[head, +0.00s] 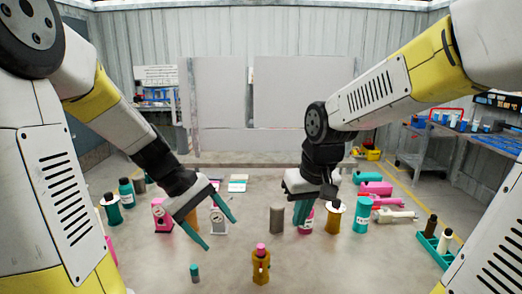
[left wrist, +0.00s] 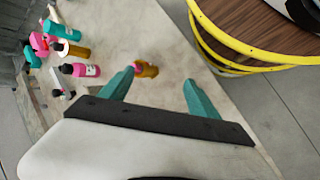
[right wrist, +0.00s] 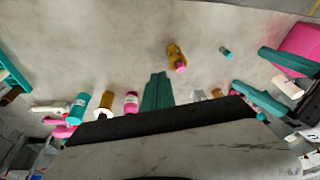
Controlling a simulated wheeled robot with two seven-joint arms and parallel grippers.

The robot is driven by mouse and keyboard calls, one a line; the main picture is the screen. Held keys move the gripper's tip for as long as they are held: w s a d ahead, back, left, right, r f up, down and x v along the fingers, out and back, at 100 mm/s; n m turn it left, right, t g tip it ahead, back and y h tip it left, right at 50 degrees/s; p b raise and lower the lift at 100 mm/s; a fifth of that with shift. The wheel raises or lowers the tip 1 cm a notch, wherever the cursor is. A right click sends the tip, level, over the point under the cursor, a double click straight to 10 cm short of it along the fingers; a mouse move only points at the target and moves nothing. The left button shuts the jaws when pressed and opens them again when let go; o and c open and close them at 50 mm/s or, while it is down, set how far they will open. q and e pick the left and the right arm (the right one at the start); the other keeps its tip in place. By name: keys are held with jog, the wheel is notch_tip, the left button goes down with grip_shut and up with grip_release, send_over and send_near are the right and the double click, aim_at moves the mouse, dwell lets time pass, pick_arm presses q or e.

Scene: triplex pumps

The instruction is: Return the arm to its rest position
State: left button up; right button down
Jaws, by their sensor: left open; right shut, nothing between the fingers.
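My left gripper (head: 216,228) is in the head view, its teal fingers spread wide above the floor area left of centre. The same open fingers show in the left wrist view (left wrist: 158,92), with nothing held between them. My right gripper (head: 303,213) is at centre right in the head view, pointing down. Its fingers are together and empty, and also show in the right wrist view (right wrist: 157,92). It partly covers a pink bottle (head: 306,222) behind it. An ochre bottle with a pink cap (head: 261,267) stands in front, between and below both grippers.
A grey cylinder (head: 276,218) and a white-topped ochre cylinder (head: 334,217) stand near my right gripper. Teal and pink parts (head: 376,188) lie further right. A teal tray (head: 436,246) with bottles is at far right.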

pick_arm(q)
jog(key=s+a+r+m+t+y, duration=0.3)
jog(key=s+r+m+t, duration=0.3)
jog(key=s+r+m, duration=0.2)
jog(key=shift+s+r+y, duration=0.5)
jog(key=shift+s+r, duration=0.05)
jog(key=shift+r, duration=0.7)
pick_arm(e)
jog(key=s+d+r+m+t, duration=0.2)
jog(key=s+d+r, duration=0.3)
jog(key=s, duration=0.3)
jog(key=shift+s+r+m+t+y, duration=0.2)
jog(key=shift+r+m+t+y, duration=0.1)
jog(key=shift+r+t, duration=0.45)
